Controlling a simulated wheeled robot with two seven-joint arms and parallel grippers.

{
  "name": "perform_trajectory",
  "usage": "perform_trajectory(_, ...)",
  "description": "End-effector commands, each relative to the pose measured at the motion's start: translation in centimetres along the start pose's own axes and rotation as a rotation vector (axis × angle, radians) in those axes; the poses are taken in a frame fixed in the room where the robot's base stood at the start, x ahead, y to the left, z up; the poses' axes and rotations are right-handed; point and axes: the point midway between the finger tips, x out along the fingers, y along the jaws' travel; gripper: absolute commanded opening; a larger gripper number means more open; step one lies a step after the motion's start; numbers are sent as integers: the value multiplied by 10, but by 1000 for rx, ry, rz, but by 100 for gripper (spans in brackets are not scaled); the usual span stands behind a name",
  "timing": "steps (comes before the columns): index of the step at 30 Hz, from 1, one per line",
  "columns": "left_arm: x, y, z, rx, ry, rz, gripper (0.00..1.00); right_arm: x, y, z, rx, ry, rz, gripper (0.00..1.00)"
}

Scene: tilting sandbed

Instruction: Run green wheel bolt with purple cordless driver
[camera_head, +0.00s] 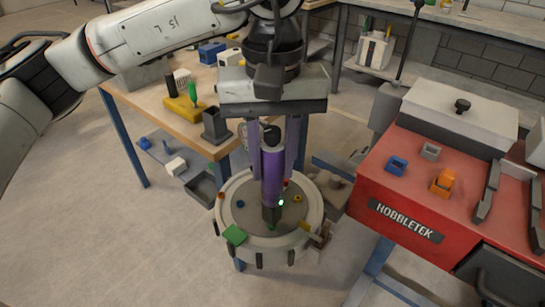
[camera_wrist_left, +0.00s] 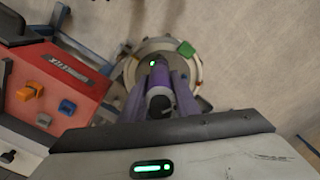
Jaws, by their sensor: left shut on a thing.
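My left gripper (camera_head: 272,165) is shut on the purple cordless driver (camera_head: 272,180) and holds it upright, dark nose down, with a small green light lit near the nose. The driver also shows between the fingers in the left wrist view (camera_wrist_left: 158,90). Below it is a round pale wheel-like stand (camera_head: 312,225) with a grey middle. A small green bolt (camera_head: 271,227) shows right at the driver's tip; I cannot tell whether they touch. Blue (camera_head: 240,204), yellow (camera_head: 297,198) and red bolt heads sit around the grey middle. My right gripper is not in view.
A green block (camera_head: 235,236) sits on the stand's near left rim. A red HOBBLETEK cabinet (camera_head: 370,185) with blue and orange blocks stands close on the right. A wooden workbench (camera_head: 150,110) with tools is behind left. Open floor lies at the front left.

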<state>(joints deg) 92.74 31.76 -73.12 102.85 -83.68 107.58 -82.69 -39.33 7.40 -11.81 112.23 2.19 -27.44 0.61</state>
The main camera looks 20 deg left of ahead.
Motion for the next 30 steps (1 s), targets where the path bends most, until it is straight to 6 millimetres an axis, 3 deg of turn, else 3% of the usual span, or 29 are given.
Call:
perform_trajectory(19, -55, 0, -2, -2, 6, 7, 3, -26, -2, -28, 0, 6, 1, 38)
perform_trajectory(30, -59, 0, -2, -2, 6, 6, 3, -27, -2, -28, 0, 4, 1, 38)
